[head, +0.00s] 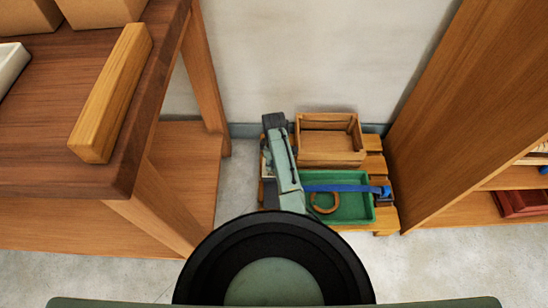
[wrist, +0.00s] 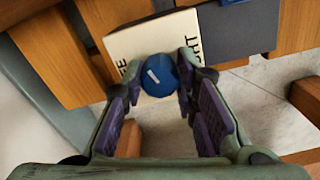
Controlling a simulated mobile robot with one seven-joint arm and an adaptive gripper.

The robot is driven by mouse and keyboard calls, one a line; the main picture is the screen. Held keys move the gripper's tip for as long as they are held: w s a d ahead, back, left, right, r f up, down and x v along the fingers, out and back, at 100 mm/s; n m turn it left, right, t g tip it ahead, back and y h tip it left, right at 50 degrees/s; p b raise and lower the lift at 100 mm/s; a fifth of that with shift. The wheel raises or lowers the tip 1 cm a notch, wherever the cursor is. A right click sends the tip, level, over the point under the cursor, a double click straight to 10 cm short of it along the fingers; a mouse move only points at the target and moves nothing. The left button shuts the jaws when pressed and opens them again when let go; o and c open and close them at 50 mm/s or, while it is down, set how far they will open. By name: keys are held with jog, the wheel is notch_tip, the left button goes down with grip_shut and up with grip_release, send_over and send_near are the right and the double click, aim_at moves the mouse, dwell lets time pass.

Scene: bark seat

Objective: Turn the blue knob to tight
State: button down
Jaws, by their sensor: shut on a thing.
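The blue knob (wrist: 159,83) sits in front of a cream label plate (wrist: 128,42) in the wrist view. A short white mark lies on the knob's face, left of its middle and slanted. Black letters show on the plate: "EE" to the left of the knob and "GHT" to the right; the rest of the words is hidden. My gripper (wrist: 161,72) is shut on the knob, with one fingertip on each side. In the head view my arm reaches down by the wall; the knob and the fingertips cannot be made out there.
Beside my arm, a green tray (head: 352,213) with a wooden ring (head: 324,203) and a blue strap (head: 340,187) sits on a pallet (head: 386,218), near an open wooden box (head: 330,148). A wooden table (head: 60,145) stands left, a shelf unit (head: 455,110) right.

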jog(key=m+p, duration=0.3)
jog(key=m, duration=0.2)
jog(key=shift+s+r+m, duration=0.1)
jog(key=shift+m, duration=0.2)
jog(key=m+p, duration=0.2)
jog(key=m, duration=0.3)
jog(key=m+p, duration=0.1)
jog(key=m, duration=0.4)
jog(key=shift+a+m, duration=0.1)
jog(key=shift+m, duration=0.3)
jog(key=m+p, duration=0.1)
jog(key=m, duration=0.4)
jog(key=c, duration=1.3)
grip_release()
